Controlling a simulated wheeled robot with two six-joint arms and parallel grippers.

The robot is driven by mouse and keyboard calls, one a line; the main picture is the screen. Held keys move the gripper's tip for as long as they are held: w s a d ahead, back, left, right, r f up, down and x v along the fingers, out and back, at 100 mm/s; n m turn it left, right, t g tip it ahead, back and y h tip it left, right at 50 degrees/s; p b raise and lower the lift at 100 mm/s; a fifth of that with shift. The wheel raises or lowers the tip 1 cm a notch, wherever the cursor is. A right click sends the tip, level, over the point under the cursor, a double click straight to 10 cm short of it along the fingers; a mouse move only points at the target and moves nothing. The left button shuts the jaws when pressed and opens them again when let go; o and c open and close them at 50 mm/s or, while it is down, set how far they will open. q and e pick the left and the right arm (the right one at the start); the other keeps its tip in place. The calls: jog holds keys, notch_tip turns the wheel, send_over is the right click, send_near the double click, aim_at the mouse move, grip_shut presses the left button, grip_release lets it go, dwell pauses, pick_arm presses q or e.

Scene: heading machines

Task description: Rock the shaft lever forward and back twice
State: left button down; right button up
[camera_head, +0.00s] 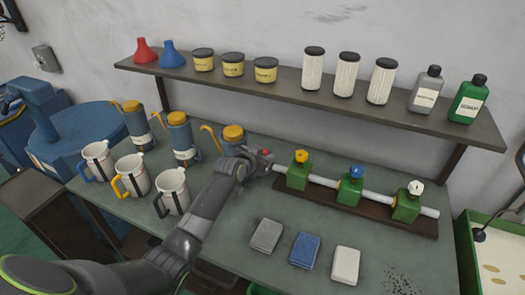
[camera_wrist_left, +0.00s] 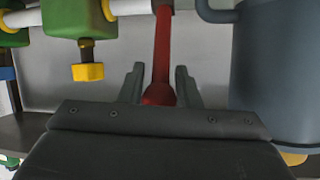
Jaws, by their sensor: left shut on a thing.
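The red shaft lever (camera_wrist_left: 162,50) runs between the fingers of my left gripper (camera_wrist_left: 160,88) in the left wrist view, with its rounded red end low between them. In the head view my left gripper (camera_head: 258,160) is at the left end of the pale shaft (camera_head: 322,180), and only a bit of red lever (camera_head: 265,151) shows there. The left gripper is shut on the lever. The rest of the lever is hidden behind the gripper in the head view. My right gripper is in neither view.
Green blocks with yellow, blue and white knobs (camera_head: 350,188) sit along the shaft on a brown base. A blue-grey can with a yellow lid (camera_head: 234,140) stands close left of the gripper. Mugs (camera_head: 172,192) stand left; three blocks (camera_head: 304,251) lie in front. A loaded shelf (camera_head: 300,92) hangs behind.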

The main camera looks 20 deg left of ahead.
pick_arm(q)
jog(key=shift+w+r+g+p, duration=0.45)
jog(key=shift+w+g+p, duration=0.2)
jog(key=shift+g+p, duration=0.15)
jog(key=shift+w+g+p, duration=0.25)
jog(key=shift+g+p, duration=0.05)
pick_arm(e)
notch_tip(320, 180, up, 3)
pick_arm(q)
jog(key=c, duration=1.4)
grip_release()
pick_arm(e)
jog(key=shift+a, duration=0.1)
pick_arm(q)
jog(key=b+v, duration=0.2)
jog(key=v, duration=1.5)
jog(key=shift+s+b, duration=0.1)
jog(key=shift+b, duration=0.3)
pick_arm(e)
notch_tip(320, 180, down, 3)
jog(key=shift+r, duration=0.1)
